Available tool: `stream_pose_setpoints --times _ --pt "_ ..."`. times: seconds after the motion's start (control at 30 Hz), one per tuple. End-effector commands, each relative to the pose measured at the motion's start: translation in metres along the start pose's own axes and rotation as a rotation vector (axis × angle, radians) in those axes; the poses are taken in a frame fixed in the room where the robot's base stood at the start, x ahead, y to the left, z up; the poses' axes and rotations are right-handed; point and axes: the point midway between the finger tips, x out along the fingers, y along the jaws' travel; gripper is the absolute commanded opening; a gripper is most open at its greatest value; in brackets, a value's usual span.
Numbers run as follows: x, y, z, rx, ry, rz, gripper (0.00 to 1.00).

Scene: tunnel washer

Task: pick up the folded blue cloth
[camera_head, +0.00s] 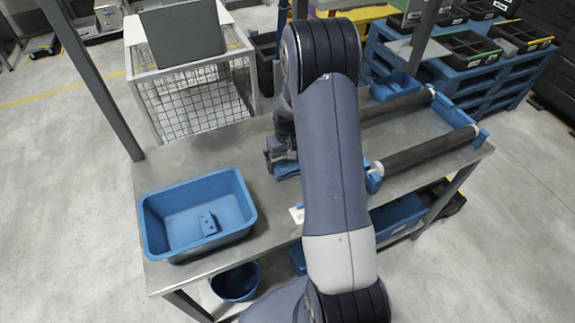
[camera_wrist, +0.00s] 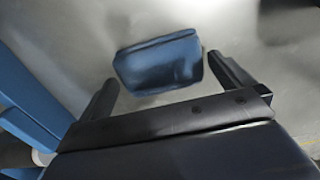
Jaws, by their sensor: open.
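The folded blue cloth (camera_wrist: 160,62) lies on the grey metal table in the wrist view, a small rounded bundle with a fold line along its upper edge. My gripper (camera_wrist: 162,70) is open, its two dark fingers to the left and right of the cloth. The cloth lies mostly beyond the fingertips, with gaps on both sides, and nothing is held. In the head view my gripper (camera_head: 279,157) is low over the middle of the table, partly hidden by my arm. A bit of blue shows just under it; I cannot tell if that is the cloth.
A blue bin (camera_head: 153,230) with a small blue piece (camera_head: 208,222) inside stands at the table's left end. Dark rollers (camera_head: 430,150) on blue mounts lie at the right. A wire cage (camera_head: 195,105) stands behind. A grey post (camera_head: 90,75) rises at the back left.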

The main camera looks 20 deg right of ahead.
Motion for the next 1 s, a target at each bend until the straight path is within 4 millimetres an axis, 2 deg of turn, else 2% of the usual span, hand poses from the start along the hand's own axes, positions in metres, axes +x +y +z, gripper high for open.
stream_pose_setpoints --times 0.27,0.67,0.87,1.0 --pt "0.0039 -0.0002 -0.0001 0.0 0.001 0.0 1.0" --pt "0.0036 -0.0001 -0.0002 0.0 0.001 0.0 0.68" --pt "0.0032 -0.0001 -0.0003 0.0 0.001 0.0 0.67" --pt "-0.0044 0.0 -0.001 0.0 0.004 0.001 0.67"
